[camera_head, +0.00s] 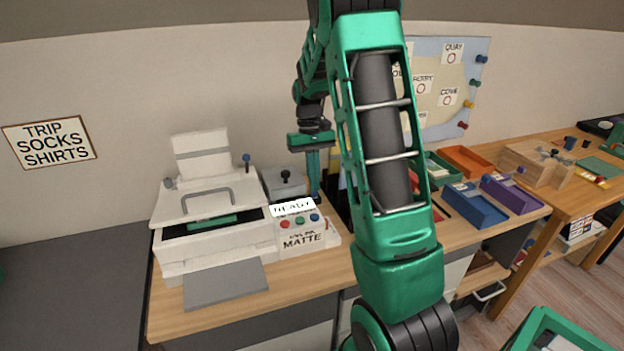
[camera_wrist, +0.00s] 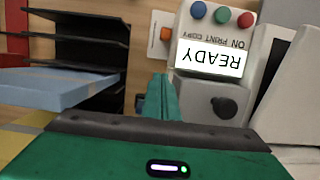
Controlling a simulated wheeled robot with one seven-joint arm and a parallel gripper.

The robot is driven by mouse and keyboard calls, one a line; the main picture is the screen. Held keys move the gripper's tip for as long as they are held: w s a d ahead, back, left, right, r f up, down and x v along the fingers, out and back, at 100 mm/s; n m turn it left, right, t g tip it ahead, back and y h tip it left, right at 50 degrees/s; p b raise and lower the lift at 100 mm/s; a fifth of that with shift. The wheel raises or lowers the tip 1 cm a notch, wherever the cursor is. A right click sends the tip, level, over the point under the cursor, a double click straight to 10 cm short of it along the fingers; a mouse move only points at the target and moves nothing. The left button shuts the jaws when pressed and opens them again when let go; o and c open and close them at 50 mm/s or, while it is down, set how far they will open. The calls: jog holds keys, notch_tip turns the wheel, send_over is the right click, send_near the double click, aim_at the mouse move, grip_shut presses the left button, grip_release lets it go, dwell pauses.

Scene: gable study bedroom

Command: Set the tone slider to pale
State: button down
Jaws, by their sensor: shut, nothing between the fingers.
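The white printer (camera_head: 205,225) stands on the wooden desk, with a screen reading READY (camera_head: 293,207) and a label reading MATTE on its front. In the wrist view the READY screen (camera_wrist: 209,57) appears upside down. A small orange knob (camera_wrist: 165,34) on a white plate sits beside the button panel; it may be the tone slider, but no tone marks are readable. My gripper (camera_head: 314,192) points down at the printer's right side, behind the panel. In the wrist view my gripper (camera_wrist: 160,90) is shut and empty, apart from the orange knob.
Blue, red and green buttons (camera_wrist: 222,14) sit by the screen. A black knob (camera_wrist: 224,107) on a grey lid is close to my fingers. A dark rack (camera_wrist: 85,45) and blue tray (camera_wrist: 60,88) stand on the other side. My arm hides part of the desk.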

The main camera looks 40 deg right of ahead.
jog(key=x, duration=0.6)
jog(key=shift+s+f, duration=0.15)
jog(key=shift+f, duration=0.1)
jog(key=shift+s+a+r, duration=0.1)
jog(key=shift+s+a, duration=0.15)
jog(key=shift+s, duration=0.35)
jog(key=shift+s+a+r, duration=0.1)
jog(key=shift+s+a, duration=0.15)
jog(key=shift+s, duration=0.35)
jog(key=shift+s+a, duration=0.2)
jog(key=shift+s, duration=0.45)
